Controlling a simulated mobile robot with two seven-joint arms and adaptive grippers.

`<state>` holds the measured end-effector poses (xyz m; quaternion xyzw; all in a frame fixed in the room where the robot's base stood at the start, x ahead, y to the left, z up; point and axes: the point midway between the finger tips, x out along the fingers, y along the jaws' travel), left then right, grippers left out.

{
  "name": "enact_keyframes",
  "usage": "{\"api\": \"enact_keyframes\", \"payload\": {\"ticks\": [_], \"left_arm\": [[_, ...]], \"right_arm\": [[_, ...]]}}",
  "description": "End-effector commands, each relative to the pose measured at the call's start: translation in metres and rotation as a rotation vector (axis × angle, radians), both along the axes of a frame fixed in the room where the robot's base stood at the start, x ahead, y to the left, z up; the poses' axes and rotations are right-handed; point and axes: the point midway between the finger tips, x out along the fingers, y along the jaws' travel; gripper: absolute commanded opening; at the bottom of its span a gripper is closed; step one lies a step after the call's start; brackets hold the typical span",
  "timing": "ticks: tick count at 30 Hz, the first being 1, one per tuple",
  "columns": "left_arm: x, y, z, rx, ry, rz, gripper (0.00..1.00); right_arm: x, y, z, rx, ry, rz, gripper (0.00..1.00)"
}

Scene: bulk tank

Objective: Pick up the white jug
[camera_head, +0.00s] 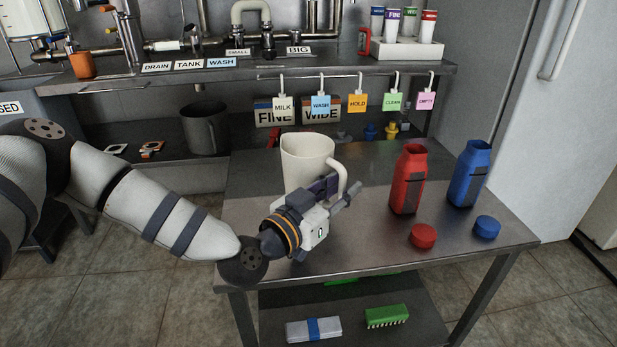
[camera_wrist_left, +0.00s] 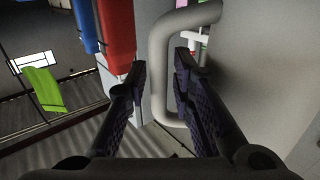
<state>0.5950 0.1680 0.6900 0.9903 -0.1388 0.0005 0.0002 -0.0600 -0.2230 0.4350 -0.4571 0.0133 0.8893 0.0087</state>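The white jug (camera_head: 304,160) stands upright on the metal table (camera_head: 440,255), its handle (camera_head: 341,172) on the right side. My left gripper (camera_head: 337,193) is at the handle, in front of the jug's right side. In the left wrist view my gripper's fingers (camera_wrist_left: 162,68) are open, with the handle (camera_wrist_left: 160,75) showing in the gap between them. Space shows on both sides of it, and I cannot tell how deep it sits. The jug's wall (camera_wrist_left: 265,70) fills the right of that view. My right gripper is not in view.
A red bottle (camera_head: 407,182) and a blue bottle (camera_head: 470,175) stand right of the jug, with a red cap (camera_head: 423,236) and a blue cap (camera_head: 486,228) before them. A counter (camera_head: 230,72) with pipes and hanging tags is behind.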

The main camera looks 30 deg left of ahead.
Motion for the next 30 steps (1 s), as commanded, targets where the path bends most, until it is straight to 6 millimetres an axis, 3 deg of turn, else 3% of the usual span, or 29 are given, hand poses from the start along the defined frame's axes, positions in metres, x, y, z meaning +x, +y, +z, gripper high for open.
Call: {"api": "enact_keyframes", "payload": {"ticks": [1,3,19,28,30], "left_arm": [[0.000,0.000,0.000,0.000,0.000,0.000,0.11],[0.000,0.000,0.000,0.000,0.000,0.000,0.00],[0.000,0.000,0.004,0.000,-0.003,-0.001,0.00],[0.000,0.000,0.036,0.001,-0.008,-0.001,0.00],[-0.002,-0.008,0.044,0.000,-0.008,-0.004,0.00]], "right_arm": [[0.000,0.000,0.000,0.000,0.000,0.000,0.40],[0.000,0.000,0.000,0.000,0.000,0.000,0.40],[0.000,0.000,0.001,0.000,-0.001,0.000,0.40],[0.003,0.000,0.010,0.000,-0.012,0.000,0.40],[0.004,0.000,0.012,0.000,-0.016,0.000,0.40]]}}
